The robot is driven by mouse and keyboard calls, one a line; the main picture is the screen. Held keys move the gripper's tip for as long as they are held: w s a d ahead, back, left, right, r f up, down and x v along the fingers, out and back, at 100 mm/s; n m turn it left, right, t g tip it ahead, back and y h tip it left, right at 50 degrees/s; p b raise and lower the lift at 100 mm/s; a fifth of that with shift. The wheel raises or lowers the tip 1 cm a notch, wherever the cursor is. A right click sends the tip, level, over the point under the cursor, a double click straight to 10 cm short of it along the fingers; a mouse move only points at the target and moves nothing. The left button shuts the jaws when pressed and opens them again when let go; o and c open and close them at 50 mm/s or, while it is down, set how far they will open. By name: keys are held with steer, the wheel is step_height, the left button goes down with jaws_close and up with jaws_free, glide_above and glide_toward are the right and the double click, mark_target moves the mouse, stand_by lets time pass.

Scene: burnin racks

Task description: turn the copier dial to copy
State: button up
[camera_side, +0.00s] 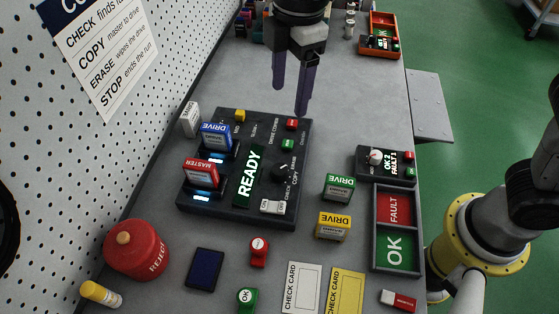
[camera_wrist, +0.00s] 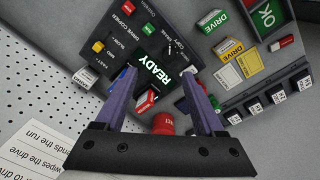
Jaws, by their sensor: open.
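The copier (camera_side: 225,200) is a dark box on the bench. Its screen (camera_side: 247,176) reads READY. Its black dial (camera_side: 280,172) is on the right part of the panel, beside printed words including ERASE, COPY and CHECK; I cannot tell which one it points at. A blue drive (camera_side: 216,136) and a red MASTER drive (camera_side: 201,172) stand in its lit slots. My gripper (camera_side: 290,100) is open and empty, fingers down, above and behind the copier's far edge. In the wrist view its purple fingers (camera_wrist: 160,95) are spread apart, with the copier beyond them.
A green drive (camera_side: 339,187) and a yellow drive (camera_side: 333,226) stand right of the copier. OK and FAULT trays (camera_side: 373,240) lie further right. A red REJECT bin (camera_side: 136,250) is at front left. The pegboard wall (camera_side: 110,160) bounds the left. The bench behind is mostly clear.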

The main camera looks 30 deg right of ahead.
mark_target(279, 169)
steer(key=shift+n+g, duration=0.3)
steer(key=shift+n, duration=0.1)
steer(key=a+f, duration=0.1)
steer(key=f, duration=0.4)
steer(key=s+a+f, duration=0.1)
steer(key=f, duration=1)
steer(key=shift+s+a+f, duration=0.2)
steer(key=shift+a+f, duration=0.1)
steer(key=shift+a, duration=0.1)
jaws_close()
